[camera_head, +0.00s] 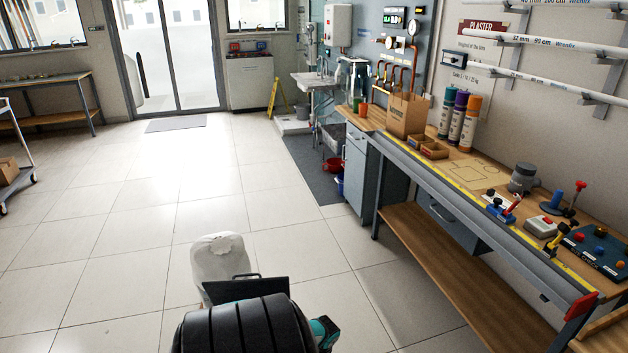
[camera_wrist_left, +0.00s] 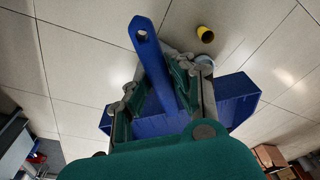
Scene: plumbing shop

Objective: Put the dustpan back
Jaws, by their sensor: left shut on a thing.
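The blue dustpan (camera_wrist_left: 236,98) shows in the left wrist view. Its handle (camera_wrist_left: 152,62), with a hole near the end, runs up between the fingers of my left gripper (camera_wrist_left: 163,75). That gripper is shut on the handle, and the pan part spreads behind and beside the fingers. The dustpan hangs over the tiled floor; its height is hard to tell. In the head view I cannot make out the dustpan or either gripper. My right gripper is in neither view.
In the head view, a long workbench (camera_head: 455,165) runs along the right. A sink (camera_head: 312,82) stands farther back, with a red bucket (camera_head: 333,165) near a grey cabinet (camera_head: 356,165). A yellow floor sign (camera_head: 273,97) stands beyond. The tiled floor (camera_head: 130,200) at centre left is clear.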

